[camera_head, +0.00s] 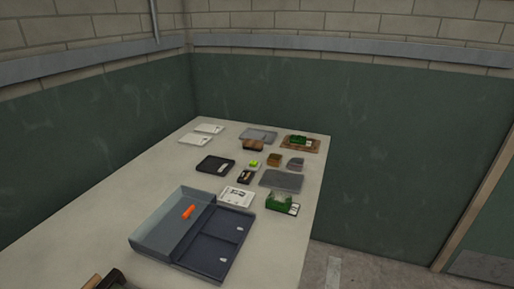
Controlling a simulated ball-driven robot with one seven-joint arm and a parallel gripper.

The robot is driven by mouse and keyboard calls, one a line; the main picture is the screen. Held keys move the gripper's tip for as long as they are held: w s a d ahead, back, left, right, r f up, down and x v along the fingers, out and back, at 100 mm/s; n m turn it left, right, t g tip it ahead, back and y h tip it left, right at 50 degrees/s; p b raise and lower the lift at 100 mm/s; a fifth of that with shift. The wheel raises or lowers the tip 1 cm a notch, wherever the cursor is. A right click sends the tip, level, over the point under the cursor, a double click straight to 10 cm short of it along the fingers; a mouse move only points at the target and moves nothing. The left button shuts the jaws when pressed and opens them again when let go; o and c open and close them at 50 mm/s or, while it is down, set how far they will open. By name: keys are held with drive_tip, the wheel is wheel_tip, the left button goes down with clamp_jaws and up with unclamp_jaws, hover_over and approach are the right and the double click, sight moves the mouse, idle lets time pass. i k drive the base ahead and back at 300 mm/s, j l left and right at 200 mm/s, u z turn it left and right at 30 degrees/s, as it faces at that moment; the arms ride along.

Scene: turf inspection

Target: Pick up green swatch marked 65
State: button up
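Two dark green pieces with pale labels lie on the long light table (158,170). The nearer green piece (279,201) is near the table's right edge, with its white label at its lower right. The farther green piece (297,139) lies on a flat brown piece (288,146) near the far right corner. A small yellow-green item (254,163) sits in the middle of the group. The labels are too small to read, so I cannot tell which is marked 65. My gripper is not in view.
A blue-grey open case (150,238) with an orange item (189,211) fills the near part. A white printed card (237,197), a grey slab (282,181) and a black tray (215,165) lie near the green pieces. The table's left side is mostly clear. Walls stand behind.

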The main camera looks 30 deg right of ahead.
sight(298, 140)
drive_tip(key=j+z, duration=0.15)
drive_tip(key=z, duration=0.2)
drive_tip(key=j+z, duration=0.1)
drive_tip(key=z, duration=0.3)
drive_tip(key=i+l, duration=0.25)
